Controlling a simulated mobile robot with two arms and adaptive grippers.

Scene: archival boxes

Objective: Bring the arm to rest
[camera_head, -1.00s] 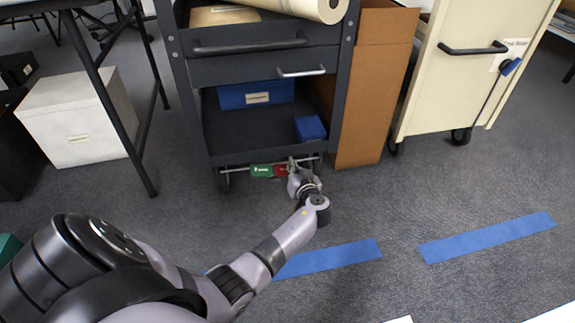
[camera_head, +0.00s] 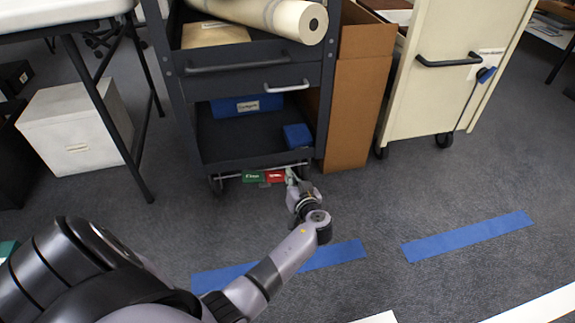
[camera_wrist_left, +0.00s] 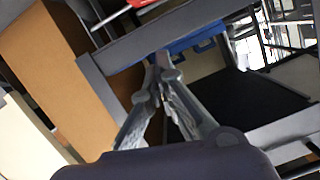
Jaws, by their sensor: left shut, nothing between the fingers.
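My left arm reaches in from the lower left of the head view. Its gripper (camera_head: 291,178) is low in front of the dark cart (camera_head: 240,72), just right of the red tag (camera_head: 275,176) by the cart's bottom rail. In the left wrist view the two fingers (camera_wrist_left: 158,68) come together at their tips, with nothing between them. The cart's lower shelf shows behind them. From the head view I cannot tell whether the gripper touches the rail. My right gripper is not in view.
A green tag (camera_head: 254,176) hangs beside the red one. The cart holds a blue box (camera_head: 246,104), a small blue box (camera_head: 297,136) and a rolled sheet (camera_head: 285,18). A brown carton (camera_head: 352,100) and a cream cart (camera_head: 445,70) stand to the right. Floor with blue tape (camera_head: 468,237) is clear.

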